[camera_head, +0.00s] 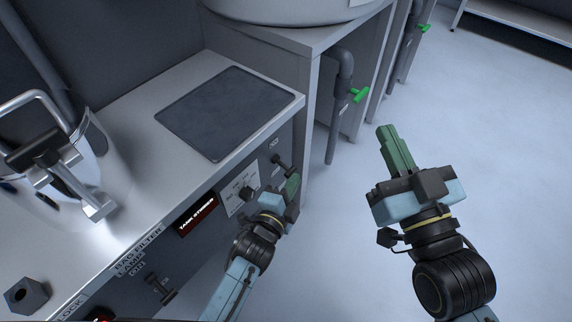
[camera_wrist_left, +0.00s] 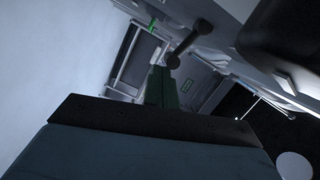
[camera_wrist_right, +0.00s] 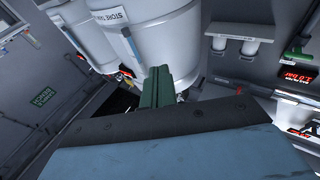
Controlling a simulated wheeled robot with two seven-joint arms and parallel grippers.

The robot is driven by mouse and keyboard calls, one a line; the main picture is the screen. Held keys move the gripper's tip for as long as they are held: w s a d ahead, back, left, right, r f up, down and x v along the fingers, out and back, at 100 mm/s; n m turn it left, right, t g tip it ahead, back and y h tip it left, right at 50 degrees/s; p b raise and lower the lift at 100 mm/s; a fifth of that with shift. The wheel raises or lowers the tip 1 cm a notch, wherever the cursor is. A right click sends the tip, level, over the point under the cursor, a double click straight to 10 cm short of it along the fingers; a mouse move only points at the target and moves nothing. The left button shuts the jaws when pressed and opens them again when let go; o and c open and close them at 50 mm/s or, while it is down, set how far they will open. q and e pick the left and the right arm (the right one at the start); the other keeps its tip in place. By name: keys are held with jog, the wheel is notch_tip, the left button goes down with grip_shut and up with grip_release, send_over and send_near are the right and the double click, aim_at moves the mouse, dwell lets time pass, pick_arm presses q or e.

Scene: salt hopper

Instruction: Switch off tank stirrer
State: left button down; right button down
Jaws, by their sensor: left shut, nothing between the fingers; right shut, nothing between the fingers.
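The "TANK STIRRER" sign (camera_head: 197,215) is on the dark front panel below the counter. Further right is a black bar-shaped handle (camera_head: 283,165). My left gripper (camera_head: 293,185) is shut and empty in front of the panel, close to that handle; contact cannot be told. In the left wrist view its green fingers (camera_wrist_left: 160,86) are together, beside a black bar with rounded ends (camera_wrist_left: 189,44). My right gripper (camera_head: 386,138) is shut and empty over the open floor; its fingers (camera_wrist_right: 155,86) show together in the right wrist view.
The steel counter (camera_head: 140,110) holds a dark inset plate (camera_head: 225,110) and a clear vessel with a metal handle (camera_head: 85,170). Another black handle (camera_head: 160,288) is at the panel's lower left. A pipe with a green valve (camera_head: 357,95) stands behind. Floor at right is clear.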

jog(key=shift+a+r, duration=0.1)
jog(key=shift+r, duration=0.15)
